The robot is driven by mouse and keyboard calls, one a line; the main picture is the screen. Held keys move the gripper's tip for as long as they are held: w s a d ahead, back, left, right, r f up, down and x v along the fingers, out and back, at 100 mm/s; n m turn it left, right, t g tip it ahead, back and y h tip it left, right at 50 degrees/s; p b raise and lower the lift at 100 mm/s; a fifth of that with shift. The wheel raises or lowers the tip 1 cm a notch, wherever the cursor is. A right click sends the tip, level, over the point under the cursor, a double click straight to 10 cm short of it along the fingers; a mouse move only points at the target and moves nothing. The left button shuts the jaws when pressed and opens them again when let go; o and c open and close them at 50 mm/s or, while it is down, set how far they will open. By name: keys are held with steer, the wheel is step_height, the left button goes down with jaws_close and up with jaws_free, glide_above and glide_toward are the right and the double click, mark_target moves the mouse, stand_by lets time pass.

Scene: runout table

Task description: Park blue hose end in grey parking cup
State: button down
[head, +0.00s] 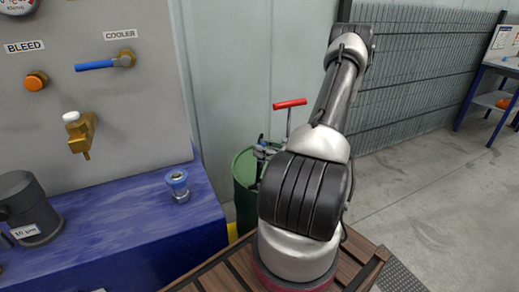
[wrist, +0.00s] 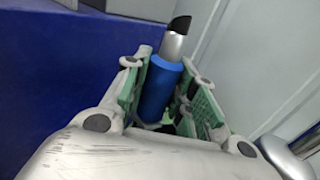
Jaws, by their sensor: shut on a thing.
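The blue hose end (wrist: 159,90) shows in the wrist view as a blue cylinder with a silver neck and a black tip. It sits between the green-padded fingers of my gripper (wrist: 168,74), which is shut on it. The tip points up and slightly right in the picture, past the fingers. I cannot make out the cup in the wrist view.
The blue bench (head: 130,222) also carries a dark grey canister (head: 32,208). The panel above has a brass tap (head: 81,133), a blue-handled cooler valve (head: 104,63) and an orange bleed knob (head: 36,81). A green drum (head: 244,180) with a red-handled pump (head: 289,104) stands beside my arm.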

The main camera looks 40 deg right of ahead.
mark_target(260, 161)
steer(key=shift+w+a, duration=0.2)
steer(key=shift+w, duration=0.1)
steer(key=shift+f, duration=2.85)
steer(key=shift+f, duration=2.45)
steer(key=c, duration=1.1)
jaws_free()
steer(key=v, duration=1.2)
